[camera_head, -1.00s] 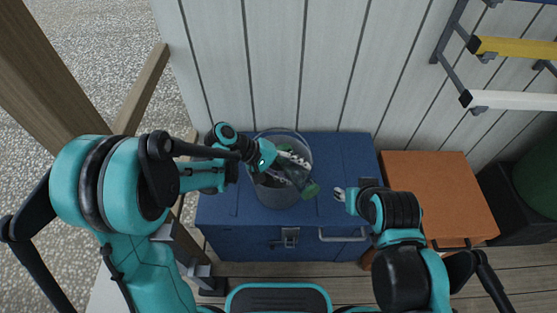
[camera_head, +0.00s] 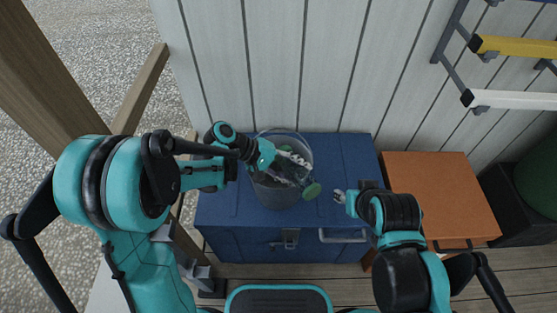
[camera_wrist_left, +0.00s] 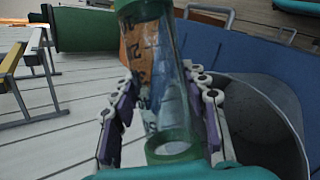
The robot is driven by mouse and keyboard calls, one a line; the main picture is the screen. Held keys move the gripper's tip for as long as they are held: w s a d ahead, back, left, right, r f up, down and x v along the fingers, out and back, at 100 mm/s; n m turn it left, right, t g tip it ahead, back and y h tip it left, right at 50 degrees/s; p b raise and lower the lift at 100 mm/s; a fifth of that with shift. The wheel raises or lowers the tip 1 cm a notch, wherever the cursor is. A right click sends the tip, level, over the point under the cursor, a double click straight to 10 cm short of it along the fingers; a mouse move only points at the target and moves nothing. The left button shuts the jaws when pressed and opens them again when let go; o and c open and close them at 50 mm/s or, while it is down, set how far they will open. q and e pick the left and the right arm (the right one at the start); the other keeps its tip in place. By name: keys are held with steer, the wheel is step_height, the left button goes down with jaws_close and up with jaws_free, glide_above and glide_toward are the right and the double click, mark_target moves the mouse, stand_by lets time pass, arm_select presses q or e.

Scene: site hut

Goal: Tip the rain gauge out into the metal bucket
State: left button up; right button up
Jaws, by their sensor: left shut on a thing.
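The rain gauge is a clear tube with green ends; its green end (camera_head: 312,191) shows over the right rim of the metal bucket (camera_head: 281,195) in the head view. My left gripper (camera_head: 290,166) is shut on the tube and holds it tilted above the bucket. In the left wrist view the gauge (camera_wrist_left: 160,80) stands between the two fingers of my left gripper (camera_wrist_left: 165,105), with dark markings seen on or through it. The bucket (camera_wrist_left: 262,120) is at the right there. My right gripper (camera_head: 339,196) looks open and empty, right of the bucket.
The bucket stands on a blue chest (camera_head: 345,160) against a white plank wall (camera_head: 290,60). An orange-topped box (camera_head: 435,190) stands to the right. A rack with yellow and white bars (camera_head: 510,100) is on the wall. The chest top right of the bucket is clear.

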arm_select(q)
steer(key=shift+w, duration=0.1)
stand_by(0.3)
steer(key=shift+a, duration=0.1)
